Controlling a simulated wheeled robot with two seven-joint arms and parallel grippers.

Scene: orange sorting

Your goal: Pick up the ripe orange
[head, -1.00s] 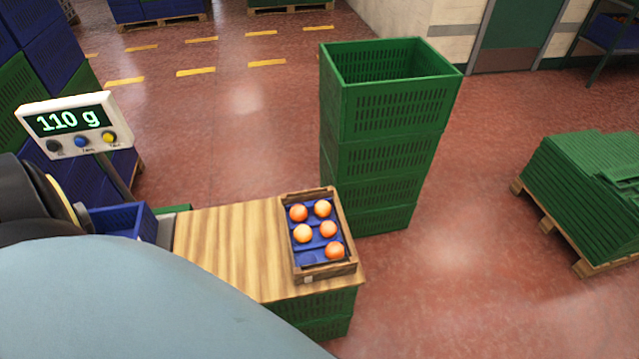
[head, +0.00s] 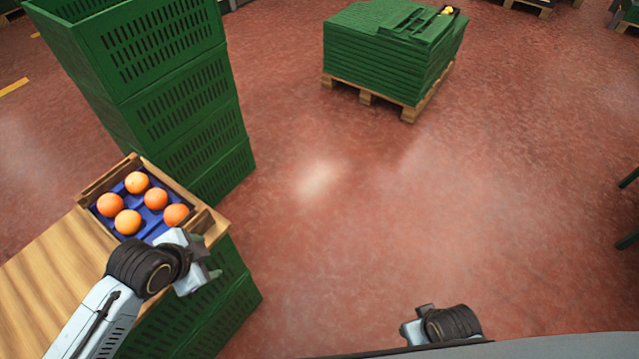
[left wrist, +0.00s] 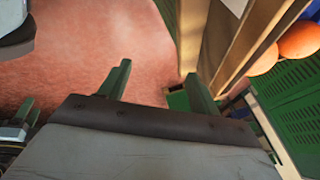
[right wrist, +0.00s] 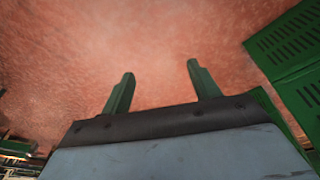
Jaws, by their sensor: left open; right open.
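Several oranges lie in a wooden crate (head: 203,224) with a blue insert at the table's corner, in the head view. A lighter orange (head: 127,221) is at the front left, and a deeper orange one (head: 175,215) is nearest my left gripper (head: 206,257). I cannot tell for sure which is ripe. My left gripper is open and empty, beside the crate's near right side. In the left wrist view, its fingers (left wrist: 157,75) straddle nothing; the crate and two oranges (left wrist: 298,40) are to the right. My right gripper (head: 424,310) is open and empty over the floor, also in the right wrist view (right wrist: 160,72).
The wooden table (head: 45,270) rests on green crates (head: 225,300). A tall stack of green crates (head: 180,110) stands right behind the orange crate. A pallet of flat green crates (head: 390,50) is farther back.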

